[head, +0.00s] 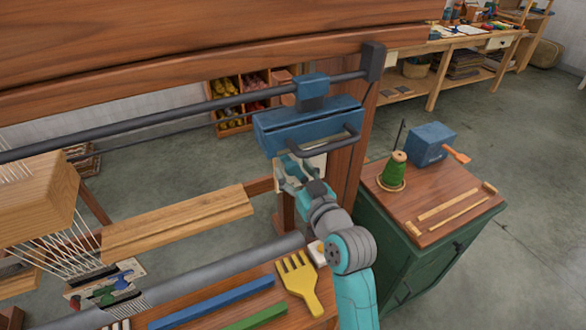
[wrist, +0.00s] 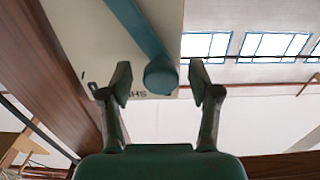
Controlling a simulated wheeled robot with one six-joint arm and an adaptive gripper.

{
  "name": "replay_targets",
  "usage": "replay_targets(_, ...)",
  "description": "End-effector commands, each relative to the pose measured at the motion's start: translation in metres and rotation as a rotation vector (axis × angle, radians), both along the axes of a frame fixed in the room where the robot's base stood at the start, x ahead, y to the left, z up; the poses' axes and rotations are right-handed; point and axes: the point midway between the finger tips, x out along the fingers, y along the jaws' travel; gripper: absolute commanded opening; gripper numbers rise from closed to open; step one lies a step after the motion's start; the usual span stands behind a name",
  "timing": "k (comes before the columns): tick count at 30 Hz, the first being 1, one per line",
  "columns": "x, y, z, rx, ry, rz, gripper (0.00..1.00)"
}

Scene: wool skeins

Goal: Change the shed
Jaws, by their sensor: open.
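A blue lever (wrist: 136,28) with a round end (wrist: 160,77) shows in the wrist view, in front of a pale plate (wrist: 82,22). The plate carries dark lettering, partly hidden and hard to read. My gripper (wrist: 160,80) is open, with one finger on each side of the lever's round end; I see gaps and no clear contact. In the head view my gripper (head: 291,176) is at the loom's right post (head: 352,160), by the pale plate (head: 318,166). The lever is not clear there.
A blue carriage (head: 285,124) with a dark handle (head: 330,143) hangs from a black rail (head: 200,109) just above my gripper. A yellow comb (head: 299,283) and blue bar (head: 212,303) lie on the front board. A green cabinet (head: 392,250) bearing green yarn (head: 393,172) stands right.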

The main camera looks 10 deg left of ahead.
Motion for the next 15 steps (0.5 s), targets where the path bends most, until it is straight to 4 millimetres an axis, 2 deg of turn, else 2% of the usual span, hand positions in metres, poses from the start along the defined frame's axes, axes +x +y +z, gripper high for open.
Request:
replay_targets(4, 0.0070, 0.0050, -0.0003, -0.001, 0.001, 0.000, 0.62)
replay_targets(13, 0.0082, 0.0058, 0.0000, 0.000, 0.000, 0.000, 0.62)
replay_targets(15, 0.0082, 0.0058, 0.0000, 0.000, 0.000, 0.000, 0.45)
